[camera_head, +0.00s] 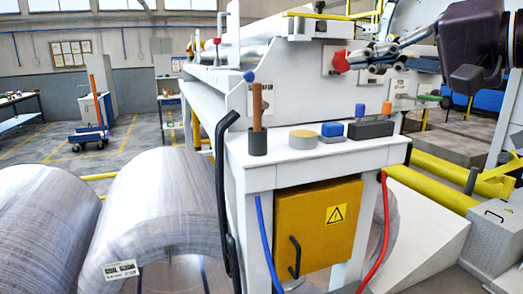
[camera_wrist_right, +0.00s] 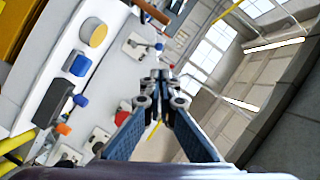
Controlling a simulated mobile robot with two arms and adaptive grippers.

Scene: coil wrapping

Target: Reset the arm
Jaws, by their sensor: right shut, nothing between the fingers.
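My right gripper (camera_head: 374,57) comes in from the upper right in the head view, near the machine's back panel. Its fingertips are close to a red knob (camera_head: 341,61); I cannot tell whether they touch it. In the right wrist view the right gripper (camera_wrist_right: 160,80) has its fingers together with nothing between them. The left gripper is not in view.
A white machine table (camera_head: 297,170) holds a wooden-handled tool (camera_head: 257,105), a yellow-topped disc (camera_head: 303,139), a blue block (camera_head: 332,129) and a dark block (camera_head: 370,129). Metal coils (camera_head: 160,205) stand on the left. A yellow cabinet (camera_head: 314,225) is below.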

